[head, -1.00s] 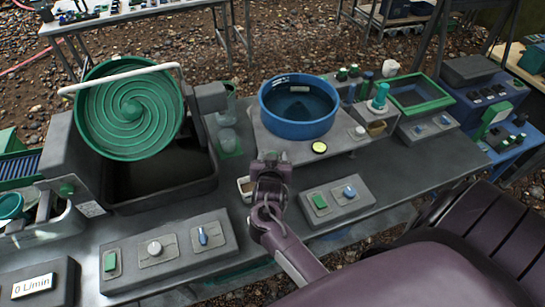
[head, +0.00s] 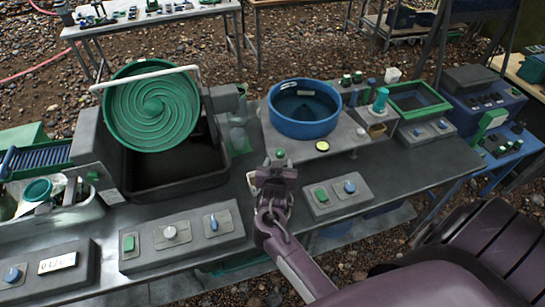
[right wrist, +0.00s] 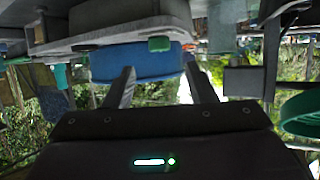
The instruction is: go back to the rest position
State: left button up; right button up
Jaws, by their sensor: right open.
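My right gripper (head: 277,172) is over the middle of the grey bench (head: 345,210), in front of the blue round tub (head: 304,108). In the right wrist view its two fingers (right wrist: 160,78) stand apart with nothing held between them. The blue tub (right wrist: 140,62) shows beyond the fingers there, with a green piece (right wrist: 159,43) near it. In the head view a small green-topped knob (head: 280,155) shows just beyond the gripper; I cannot tell whether they touch. My left gripper is not in view.
A green spiral wheel (head: 152,112) stands over a black basin (head: 178,178) at left. Control boxes (head: 184,236) and (head: 338,195) line the bench's front. A green-rimmed tray (head: 418,102) and small bottles stand at the back right. Gravel surrounds the bench.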

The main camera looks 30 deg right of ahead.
jog(key=s+a+r+n+g+y, duration=0.45)
jog(key=s+a, duration=0.25)
jog(key=s, duration=0.4)
jog(key=s+a+r+n+g+y, duration=0.35)
jog(key=s+a+n, duration=0.2)
jog(key=s, duration=0.55)
notch_tip(320, 180, down, 30)
jog(key=s, duration=0.1)
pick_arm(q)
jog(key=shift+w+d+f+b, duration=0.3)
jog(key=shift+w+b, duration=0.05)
pick_arm(e)
jog(key=s+d+f+g, duration=0.1)
jog(key=s+d+f, duration=0.2)
jog(key=s+f, duration=1.7)
jog(key=shift+s+g, duration=0.35)
jog(key=shift+g, duration=0.05)
